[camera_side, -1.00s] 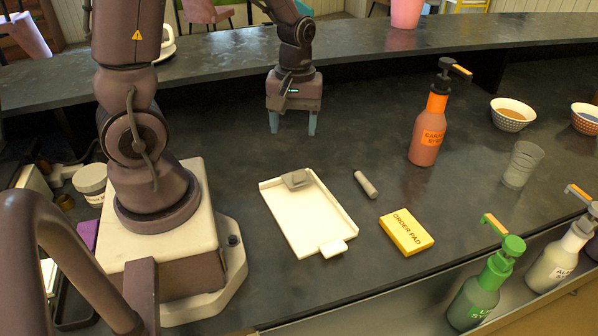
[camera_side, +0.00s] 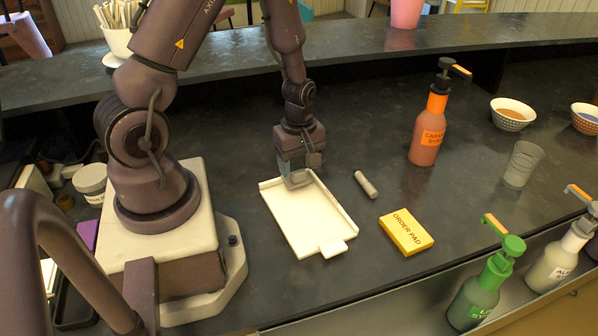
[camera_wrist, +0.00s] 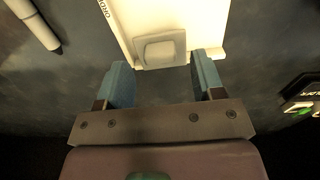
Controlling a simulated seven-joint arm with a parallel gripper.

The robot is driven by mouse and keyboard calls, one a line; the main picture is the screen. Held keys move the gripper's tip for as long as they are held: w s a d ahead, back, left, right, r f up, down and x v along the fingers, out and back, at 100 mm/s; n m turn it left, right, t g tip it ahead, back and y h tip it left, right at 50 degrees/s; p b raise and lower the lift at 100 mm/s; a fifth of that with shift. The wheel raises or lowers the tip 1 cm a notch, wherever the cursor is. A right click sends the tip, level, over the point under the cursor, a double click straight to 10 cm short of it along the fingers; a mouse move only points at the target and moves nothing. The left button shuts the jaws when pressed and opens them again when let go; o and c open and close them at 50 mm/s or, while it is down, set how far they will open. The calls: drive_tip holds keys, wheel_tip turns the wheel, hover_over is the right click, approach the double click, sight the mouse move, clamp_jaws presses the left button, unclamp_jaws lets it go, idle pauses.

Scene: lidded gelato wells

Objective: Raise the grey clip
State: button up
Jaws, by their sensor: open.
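The grey clip (camera_wrist: 160,50) is a small rounded block at the end of a white tray (camera_wrist: 205,20). In the side view the clip (camera_side: 299,179) lies at the far end of the tray (camera_side: 310,222), mostly hidden behind my gripper (camera_side: 295,178). In the wrist view my gripper (camera_wrist: 158,80) is open, with one blue-grey finger to each side of the clip's line. The clip shows ahead of the gap between the fingertips. I cannot tell whether a finger touches it.
A grey cylinder (camera_side: 366,185) and a yellow order pad (camera_side: 406,232) lie right of the tray. An orange-labelled caramel bottle (camera_side: 428,130), a clear cup (camera_side: 521,164) and a green-topped bottle (camera_side: 485,285) stand further right. The dark counter between them is free.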

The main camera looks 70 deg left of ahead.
drive_tip(key=shift+f, duration=1.4)
drive_tip(key=c, duration=0.9)
drive_tip(key=shift+c, duration=0.2)
